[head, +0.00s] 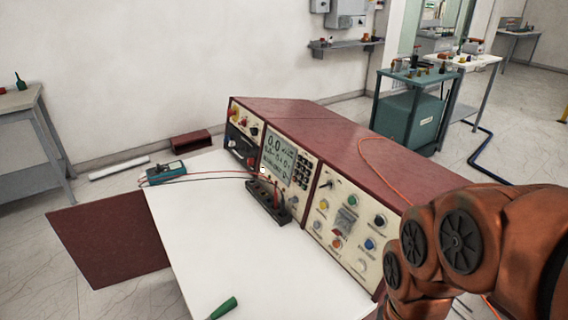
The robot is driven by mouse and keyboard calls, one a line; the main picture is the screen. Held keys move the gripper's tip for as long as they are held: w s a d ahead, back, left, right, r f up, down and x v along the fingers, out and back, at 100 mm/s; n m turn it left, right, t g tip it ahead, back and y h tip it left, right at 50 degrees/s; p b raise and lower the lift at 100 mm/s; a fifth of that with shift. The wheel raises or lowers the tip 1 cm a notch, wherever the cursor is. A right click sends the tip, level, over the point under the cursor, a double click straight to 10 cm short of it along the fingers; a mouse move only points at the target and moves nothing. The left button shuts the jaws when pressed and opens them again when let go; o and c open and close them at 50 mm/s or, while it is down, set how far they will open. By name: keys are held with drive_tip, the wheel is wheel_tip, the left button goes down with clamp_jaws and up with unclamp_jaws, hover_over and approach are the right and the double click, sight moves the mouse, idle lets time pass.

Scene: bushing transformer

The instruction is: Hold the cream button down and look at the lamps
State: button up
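The maroon test console (330,140) stands on a white table, with a cream front panel (312,215) carrying small round coloured buttons or lamps. A pale, cream-looking round one (361,265) sits low on the right part of the panel. Others there are green (352,201), yellow (323,204), blue (369,244) and red (337,244). Which are lamps and which are buttons, and whether any is lit, I cannot tell at this size. My orange arm covers the area right of the panel. My gripper is not in view.
The white tabletop (200,230) holds a teal meter (165,172) with leads, a dark terminal block (268,202) against the console and a green-handled tool (223,308) at the front. A maroon flap (110,238) juts out left. A teal bench (415,105) stands behind.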

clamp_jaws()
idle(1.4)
